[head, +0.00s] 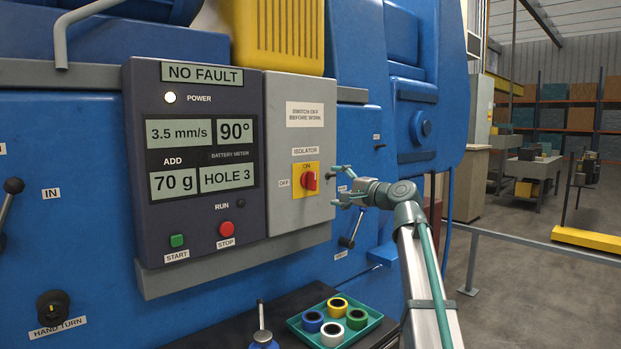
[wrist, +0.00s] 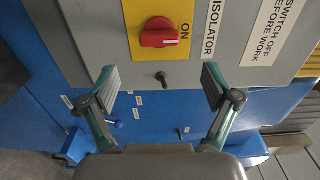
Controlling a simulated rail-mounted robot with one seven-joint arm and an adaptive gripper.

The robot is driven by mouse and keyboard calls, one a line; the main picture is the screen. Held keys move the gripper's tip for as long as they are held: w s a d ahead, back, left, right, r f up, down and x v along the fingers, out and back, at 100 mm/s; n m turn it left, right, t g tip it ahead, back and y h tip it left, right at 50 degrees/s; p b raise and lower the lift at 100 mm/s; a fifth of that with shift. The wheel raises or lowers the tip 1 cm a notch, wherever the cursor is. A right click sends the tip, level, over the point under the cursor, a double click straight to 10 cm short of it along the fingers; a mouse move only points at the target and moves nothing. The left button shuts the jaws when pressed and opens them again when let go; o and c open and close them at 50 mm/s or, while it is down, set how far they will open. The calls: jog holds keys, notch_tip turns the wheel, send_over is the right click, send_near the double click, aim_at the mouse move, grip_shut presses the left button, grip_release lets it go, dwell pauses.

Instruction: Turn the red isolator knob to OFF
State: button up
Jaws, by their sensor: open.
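The red isolator knob (head: 310,181) sits on a yellow plate (head: 298,190) on the grey panel, with ON above it and an OFF label (head: 283,183) to its left. In the wrist view the knob (wrist: 160,33) is at the top middle, and its pale mark faces the ON lettering (wrist: 184,33). My gripper (head: 338,187) is open and empty, just right of the knob in the head view and apart from it. In the wrist view my gripper's fingers (wrist: 160,82) are wide apart, below the knob.
A small dark peg (wrist: 161,78) shows near the grey panel's edge, between my fingers in the wrist view. The dark display panel (head: 205,165) stands left of the isolator. A green tray (head: 310,339) with several coloured rings lies below.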

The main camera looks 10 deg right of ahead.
aim_at(315, 181)
jog(key=p+x, duration=0.2)
jog(key=x, duration=0.7)
jog(key=shift+w+a, duration=0.1)
jog(key=shift+w, duration=0.2)
jog(key=shift+w+a, duration=0.35)
jog(key=shift+w, duration=0.05)
jog(key=shift+f, duration=0.1)
jog(key=c, duration=1.2)
